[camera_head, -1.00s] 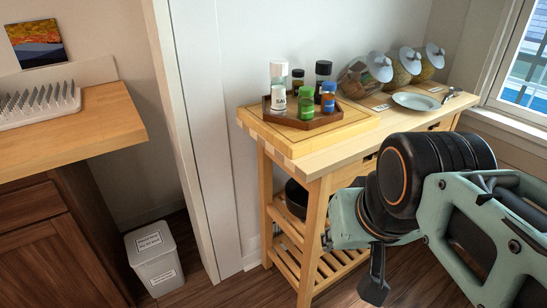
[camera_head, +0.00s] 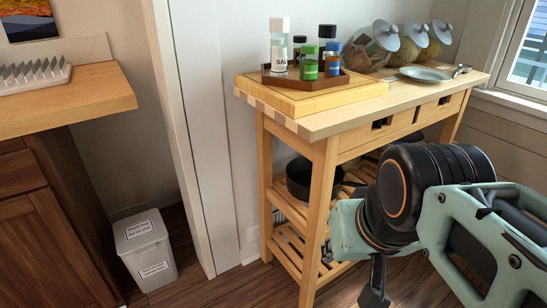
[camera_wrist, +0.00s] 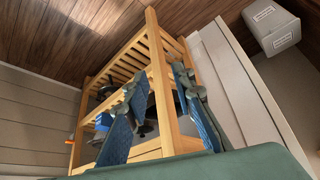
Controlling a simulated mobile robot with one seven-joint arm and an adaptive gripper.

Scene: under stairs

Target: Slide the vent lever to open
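I cannot make out a vent or its lever for certain in either view. A small orange piece (camera_wrist: 70,141) shows at the left of the wrist view beside the wooden cart; I cannot tell what it is. My gripper (camera_wrist: 156,88) is open in the wrist view, its two blue-padded fingers apart. A wooden leg of the cart shows in the gap between them; I cannot tell how close it is. In the head view my gripper points down in front of the cart (camera_head: 325,185), and its fingertips are partly out of sight.
The cart's top holds a hexagonal tray (camera_head: 302,82) of bottles, several glass jars and a grey plate (camera_head: 425,74). A dark pan (camera_head: 300,180) sits on its lower shelf. A white bin (camera_head: 146,250) stands at the left by a wooden counter (camera_head: 75,100). Some floor in front is bare.

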